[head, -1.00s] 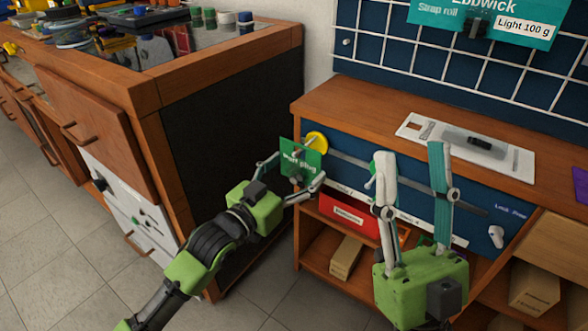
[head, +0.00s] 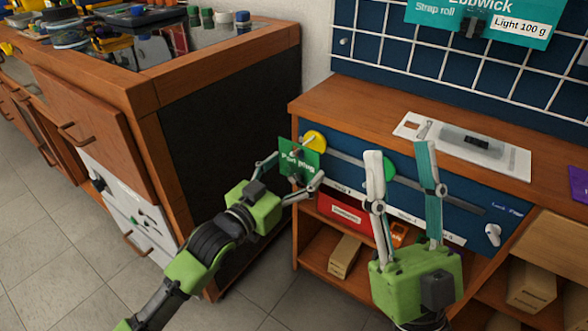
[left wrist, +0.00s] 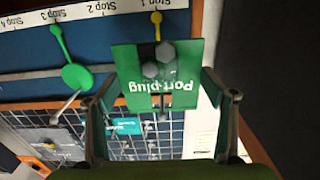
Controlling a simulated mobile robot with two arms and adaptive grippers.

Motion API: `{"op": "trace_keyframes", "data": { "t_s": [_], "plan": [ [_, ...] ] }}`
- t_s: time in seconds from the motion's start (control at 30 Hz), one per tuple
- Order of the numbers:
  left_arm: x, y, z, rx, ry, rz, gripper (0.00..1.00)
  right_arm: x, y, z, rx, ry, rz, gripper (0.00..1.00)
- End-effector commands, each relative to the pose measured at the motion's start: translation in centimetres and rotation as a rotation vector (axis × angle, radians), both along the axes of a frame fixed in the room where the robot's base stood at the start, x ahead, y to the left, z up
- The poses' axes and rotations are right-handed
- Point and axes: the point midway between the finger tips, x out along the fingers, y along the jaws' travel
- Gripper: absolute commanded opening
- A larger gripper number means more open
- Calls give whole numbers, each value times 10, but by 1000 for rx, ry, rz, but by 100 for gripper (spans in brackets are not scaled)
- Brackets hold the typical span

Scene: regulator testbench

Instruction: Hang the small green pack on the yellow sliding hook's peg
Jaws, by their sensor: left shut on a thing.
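The small green pack (head: 293,163), labelled "Port plug", is between the fingers of my left gripper (head: 294,172), which is shut on it. The left wrist view shows the pack (left wrist: 140,95) upside down, with two grey knobs on its face. The yellow sliding hook (head: 315,139) is at the left end of the rail, just behind and above the pack. In the left wrist view the hook's yellow part (left wrist: 156,22) meets the pack's edge; I cannot tell whether the peg is through it. My right gripper (head: 398,150) has its fingers apart, nothing seen between them.
A green sliding disc (head: 390,168) is farther right on the rail (head: 350,159). A red box (head: 346,212) and a cardboard box (head: 344,257) are on the shelves below. A tray (head: 505,160) lies on the bench top. A wooden cabinet (head: 215,65) stands close to the left.

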Motion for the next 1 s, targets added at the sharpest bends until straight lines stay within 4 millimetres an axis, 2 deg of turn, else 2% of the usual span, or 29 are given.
{"op": "trace_keyframes", "data": {
  "t_s": [0.07,0.1,0.17,0.5,0.63,0.77,1.0],
  "plan": [
    [0,0,1,-1,-1,0,54,0,0,0,0,-2,1,40],
    [0,0,1,-1,-1,0,81,0,0,1,0,-2,1,40],
    [0,0,1,-1,-1,0,95,0,0,1,0,-3,1,40],
    [0,0,0,1,1,0,95,-1,0,1,-2,-8,2,40],
    [-7,6,-2,0,2,1,95,0,0,1,-2,-6,2,40],
    [-25,18,-2,3,2,0,95,0,0,1,-1,-5,2,40],
    [-68,49,-2,2,3,0,95,0,0,0,-1,-3,1,40]
  ]
}}
